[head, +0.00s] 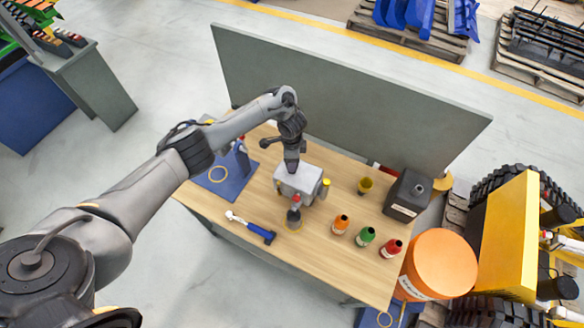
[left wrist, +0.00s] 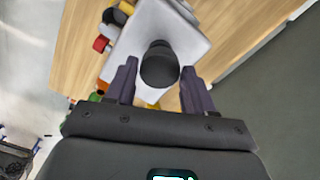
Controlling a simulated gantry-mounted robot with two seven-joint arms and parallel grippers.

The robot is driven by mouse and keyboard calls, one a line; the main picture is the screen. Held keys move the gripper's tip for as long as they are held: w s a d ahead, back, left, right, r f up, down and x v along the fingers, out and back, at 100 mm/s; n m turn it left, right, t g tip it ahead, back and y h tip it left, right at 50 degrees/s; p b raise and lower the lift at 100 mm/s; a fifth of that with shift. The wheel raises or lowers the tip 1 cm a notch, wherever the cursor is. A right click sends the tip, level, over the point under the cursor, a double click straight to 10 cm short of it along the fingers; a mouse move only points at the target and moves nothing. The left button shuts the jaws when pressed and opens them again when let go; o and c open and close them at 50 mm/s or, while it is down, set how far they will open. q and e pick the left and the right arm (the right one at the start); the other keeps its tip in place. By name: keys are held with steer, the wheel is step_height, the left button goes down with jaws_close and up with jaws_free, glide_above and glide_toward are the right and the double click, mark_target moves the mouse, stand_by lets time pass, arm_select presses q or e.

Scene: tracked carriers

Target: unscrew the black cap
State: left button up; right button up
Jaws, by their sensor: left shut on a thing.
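The black cap (left wrist: 160,66) sits on top of a light grey box-shaped container (left wrist: 172,28), between the two fingers of my left gripper (left wrist: 160,88). The left gripper is shut on the cap. In the head view the left gripper (head: 292,167) points down onto the top of the grey container (head: 300,184), which stands on the wooden table, and it hides the cap there. My right gripper is in neither view.
A dark bottle (head: 294,216) stands just in front of the container. Orange (head: 341,224), green (head: 365,236) and red (head: 391,248) bottles stand to the right. A black canister (head: 405,197) is at the right end, and a grey panel (head: 340,95) stands behind.

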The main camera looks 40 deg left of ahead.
arm_select(q)
steer(key=shift+r, duration=1.65)
steer(key=o, duration=0.4)
steer(key=c, duration=0.4)
